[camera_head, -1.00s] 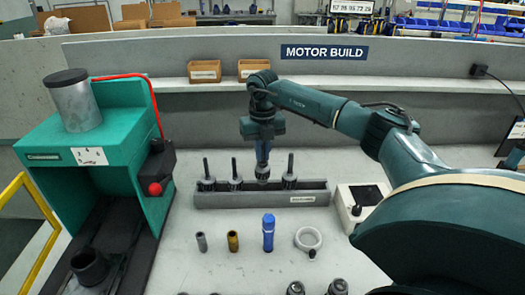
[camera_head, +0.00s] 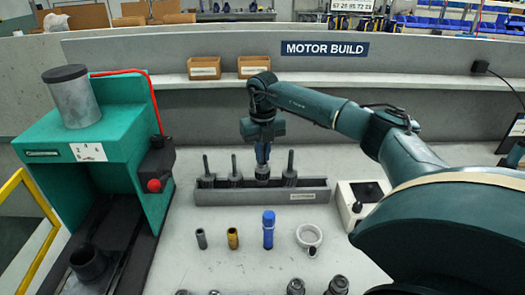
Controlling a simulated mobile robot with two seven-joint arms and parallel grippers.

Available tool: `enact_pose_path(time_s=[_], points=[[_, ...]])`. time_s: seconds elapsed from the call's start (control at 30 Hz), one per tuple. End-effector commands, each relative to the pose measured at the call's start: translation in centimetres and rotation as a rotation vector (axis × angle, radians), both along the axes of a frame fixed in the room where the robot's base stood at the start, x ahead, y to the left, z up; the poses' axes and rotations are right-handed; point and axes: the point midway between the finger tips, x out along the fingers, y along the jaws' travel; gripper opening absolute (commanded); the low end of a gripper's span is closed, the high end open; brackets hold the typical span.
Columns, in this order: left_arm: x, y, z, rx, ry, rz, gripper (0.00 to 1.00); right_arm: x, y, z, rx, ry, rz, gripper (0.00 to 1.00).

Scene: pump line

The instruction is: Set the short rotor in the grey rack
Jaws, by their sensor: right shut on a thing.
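The grey rack (camera_head: 262,197) is a long, low trough with a white label, standing in the middle of the bench. Three dark rotors with tall thin shafts stand upright in it: the far left rotor (camera_head: 207,181), the one beside it (camera_head: 235,180) and the right one (camera_head: 289,177). My right gripper (camera_head: 262,161) points straight down over the rack, between the second and the right rotor. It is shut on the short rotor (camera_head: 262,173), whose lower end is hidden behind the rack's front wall. I cannot tell whether it touches the rack floor. My left gripper is out of view.
In front of the rack stand a grey sleeve (camera_head: 201,239), a brass sleeve (camera_head: 233,238), a blue cylinder (camera_head: 268,230) and a white ring (camera_head: 309,236). A green press (camera_head: 103,158) stands left. A control box (camera_head: 354,208) sits right of the rack.

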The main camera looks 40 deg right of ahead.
Motion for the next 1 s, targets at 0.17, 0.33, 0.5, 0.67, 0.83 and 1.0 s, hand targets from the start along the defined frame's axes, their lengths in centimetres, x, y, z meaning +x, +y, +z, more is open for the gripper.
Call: enact_pose_path(time_s=[0.17,0.33,0.5,0.67,0.83,1.0], points=[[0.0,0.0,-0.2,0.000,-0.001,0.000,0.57,0.0,0.0,-0.5,0.001,-0.001,0.000,0.00],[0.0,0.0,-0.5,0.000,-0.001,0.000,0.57,0.0,0.0,-1.0,0.001,-0.001,0.000,0.00],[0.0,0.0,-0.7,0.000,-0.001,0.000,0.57,0.0,0.0,-1.5,0.000,-0.002,0.000,0.00],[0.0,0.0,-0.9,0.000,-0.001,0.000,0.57,0.1,0.0,-1.9,0.000,-0.002,0.000,0.00],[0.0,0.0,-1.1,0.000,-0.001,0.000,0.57,0.1,0.0,-2.3,0.000,-0.002,0.000,0.00],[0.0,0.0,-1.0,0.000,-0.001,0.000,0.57,0.1,0.0,-2.3,0.000,-0.003,0.000,0.13]])
